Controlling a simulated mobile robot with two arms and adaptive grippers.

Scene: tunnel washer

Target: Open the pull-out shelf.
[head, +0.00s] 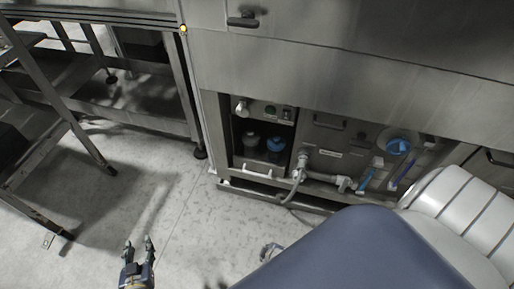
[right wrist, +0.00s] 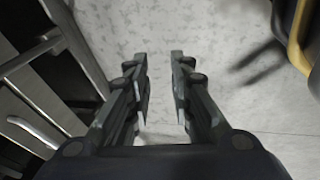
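The pull-out shelf (head: 262,183) sits low in an open bay of the washer, with a pale handle (head: 257,173) along its front. Two dark containers with blue or dark tops stand in the bay behind it. The shelf appears pushed in. My left gripper (head: 138,243) is open and empty above the floor, left of and nearer than the bay. My right gripper (head: 270,250) is mostly hidden by my own arm in the head view. In the right wrist view it (right wrist: 160,85) is open and empty above the floor. A light bar handle (right wrist: 38,133) shows at its left.
Right of the bay are a grey pipe with a hose (head: 298,180), a blue round knob (head: 398,146) and blue-handled valves (head: 372,172). A metal stair frame (head: 60,110) stands at the left. The floor (head: 180,225) before the bay is clear.

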